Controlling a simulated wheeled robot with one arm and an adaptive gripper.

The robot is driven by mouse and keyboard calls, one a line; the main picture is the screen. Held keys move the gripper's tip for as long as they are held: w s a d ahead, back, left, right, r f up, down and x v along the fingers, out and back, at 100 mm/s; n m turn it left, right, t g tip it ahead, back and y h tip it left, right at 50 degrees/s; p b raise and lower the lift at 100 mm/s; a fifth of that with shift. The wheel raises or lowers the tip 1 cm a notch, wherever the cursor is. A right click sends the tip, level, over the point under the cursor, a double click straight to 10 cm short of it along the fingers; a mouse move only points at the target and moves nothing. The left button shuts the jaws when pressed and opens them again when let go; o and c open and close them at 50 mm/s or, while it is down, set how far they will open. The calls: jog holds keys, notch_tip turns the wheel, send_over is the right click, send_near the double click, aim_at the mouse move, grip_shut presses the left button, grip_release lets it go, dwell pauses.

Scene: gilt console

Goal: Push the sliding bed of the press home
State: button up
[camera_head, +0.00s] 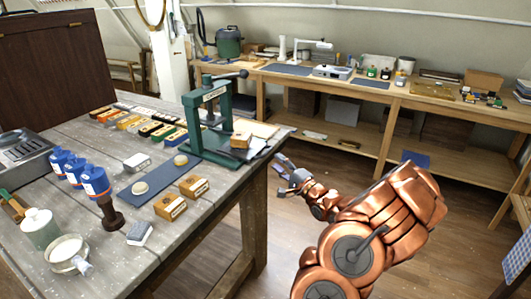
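The green press (192,118) stands near the far right corner of the grey wooden table, with a dark lever handle on top. At its right foot a small wooden block (241,139) sits by a pale flat sheet or plate. I cannot clearly tell the sliding bed apart from these, nor how far out it is. My gripper (279,175) is off the table's right edge, to the right of and below the press. Its grey fingers look spread and empty, and it touches nothing visible.
The table (165,245) also holds blue bottles (95,182), a blue mat (150,184) with round pale pieces, wooden blocks (181,199) and a row of small boxes (140,122). A long workbench (350,90) runs along the back wall. Wooden floor lies open between them.

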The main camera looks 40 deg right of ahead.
aim_at(267, 151)
jog(key=shift+w+d+r+p, duration=0.15)
jog(key=shift+w+r+p, duration=0.1)
jog(key=shift+w, duration=0.95)
jog(key=shift+w+d+r+p, duration=0.15)
jog(key=shift+w+p, duration=0.1)
jog(key=shift+w, duration=0.95)
jog(key=shift+w+d+r+p, duration=0.15)
jog(key=shift+w+p, duration=0.1)
jog(key=shift+w, duration=0.95)
grip_shut()
